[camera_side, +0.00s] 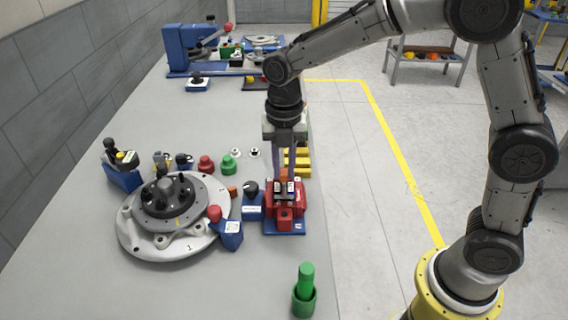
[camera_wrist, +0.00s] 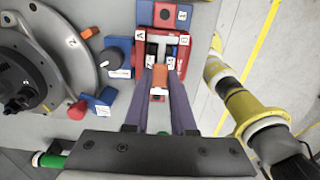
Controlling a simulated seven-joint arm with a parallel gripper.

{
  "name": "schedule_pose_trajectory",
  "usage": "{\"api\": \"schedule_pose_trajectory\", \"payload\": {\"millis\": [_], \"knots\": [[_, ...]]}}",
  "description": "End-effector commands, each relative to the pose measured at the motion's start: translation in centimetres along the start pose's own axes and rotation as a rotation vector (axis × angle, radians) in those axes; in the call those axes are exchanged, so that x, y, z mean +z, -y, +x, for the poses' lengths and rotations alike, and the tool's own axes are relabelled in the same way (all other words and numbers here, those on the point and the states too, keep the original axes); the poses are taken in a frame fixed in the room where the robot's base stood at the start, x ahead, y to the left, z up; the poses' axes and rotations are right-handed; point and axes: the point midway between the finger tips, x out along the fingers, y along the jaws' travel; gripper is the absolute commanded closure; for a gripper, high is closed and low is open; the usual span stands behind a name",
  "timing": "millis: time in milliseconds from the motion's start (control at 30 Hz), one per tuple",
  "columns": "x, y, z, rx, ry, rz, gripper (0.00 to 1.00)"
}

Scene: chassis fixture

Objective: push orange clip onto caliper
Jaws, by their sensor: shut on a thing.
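The orange clip (camera_side: 284,174) is pinched between the long fingers of my gripper (camera_side: 284,164), directly above the caliper. In the wrist view the clip (camera_wrist: 160,76) shows between the fingertips (camera_wrist: 160,72). The caliper appears to be the red block (camera_side: 299,197) with black inner parts and white labels, on a blue base (camera_side: 285,228). It also shows in the wrist view (camera_wrist: 183,52), with the fingertips over its slot. The clip is at or just above the caliper's top; I cannot tell whether they touch.
A round grey fixture (camera_side: 135,242) with a dark hub stands left of the caliper. A black knob on a blue block (camera_side: 252,208) is close on the caliper's left. Yellow blocks (camera_side: 303,163) lie behind it. A green cylinder (camera_side: 304,292) stands in front. The bench's right edge is near.

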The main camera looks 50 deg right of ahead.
Motion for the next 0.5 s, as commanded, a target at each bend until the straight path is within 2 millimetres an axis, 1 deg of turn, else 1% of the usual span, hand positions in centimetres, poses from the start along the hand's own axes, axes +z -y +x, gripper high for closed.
{"api": "schedule_pose_trajectory", "payload": {"millis": [133,500], "knots": [[-0.03,0.04,0.51,-0.002,-0.001,0.000,1.00],[-0.01,0.02,0.71,-0.001,0.000,0.000,1.00]]}}
